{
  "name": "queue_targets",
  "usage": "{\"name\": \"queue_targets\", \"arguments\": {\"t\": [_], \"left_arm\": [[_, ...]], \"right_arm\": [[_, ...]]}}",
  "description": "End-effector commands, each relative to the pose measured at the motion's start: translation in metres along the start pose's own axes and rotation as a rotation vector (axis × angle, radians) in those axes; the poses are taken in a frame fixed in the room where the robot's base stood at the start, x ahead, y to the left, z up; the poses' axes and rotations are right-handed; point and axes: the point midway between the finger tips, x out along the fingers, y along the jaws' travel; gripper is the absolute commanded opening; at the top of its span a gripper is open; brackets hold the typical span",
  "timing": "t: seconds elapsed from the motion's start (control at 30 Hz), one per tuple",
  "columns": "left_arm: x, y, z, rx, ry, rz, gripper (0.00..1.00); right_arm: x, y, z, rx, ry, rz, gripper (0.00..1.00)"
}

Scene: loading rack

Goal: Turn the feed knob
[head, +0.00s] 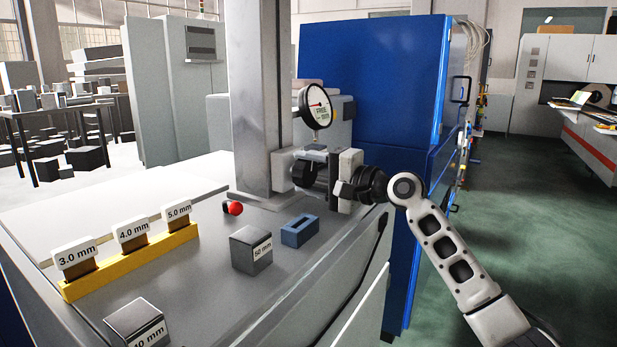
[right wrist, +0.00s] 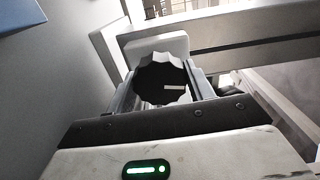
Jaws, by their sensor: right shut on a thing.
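The feed knob (right wrist: 160,84) is black with a scalloped rim and a short white mark on its face, seen in the right wrist view. In the head view a dark round part (head: 304,173) beside the grey column appears to be this knob. My right gripper (head: 318,174) reaches it from the right. Its fingers are shut on the knob, one on each side. The dial gauge (head: 316,107) above has a white face and a red needle; its small lettering is hard to read. My left gripper is not in view.
The grey column (head: 258,100) rises behind the knob.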

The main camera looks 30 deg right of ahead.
Motion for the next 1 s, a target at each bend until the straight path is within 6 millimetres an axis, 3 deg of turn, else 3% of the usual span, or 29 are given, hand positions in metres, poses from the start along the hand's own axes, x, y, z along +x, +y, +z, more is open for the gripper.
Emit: {"name": "queue_targets", "arguments": {"t": [0.57,0.6,0.67,1.0], "left_arm": [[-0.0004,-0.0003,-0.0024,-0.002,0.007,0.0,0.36],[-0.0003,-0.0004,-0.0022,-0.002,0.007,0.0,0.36],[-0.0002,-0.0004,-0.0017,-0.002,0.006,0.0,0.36],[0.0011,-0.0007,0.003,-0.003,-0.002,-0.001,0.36]], "right_arm": [[0.0003,0.0014,0.0008,-0.032,-0.003,0.004,0.3],[0.0003,0.0014,0.0008,-0.032,-0.003,0.004,0.61],[0.0002,0.0013,0.0007,-0.032,-0.002,0.004,0.75],[-0.0031,0.0012,0.0001,-0.032,0.0,0.002,0.75]]}}
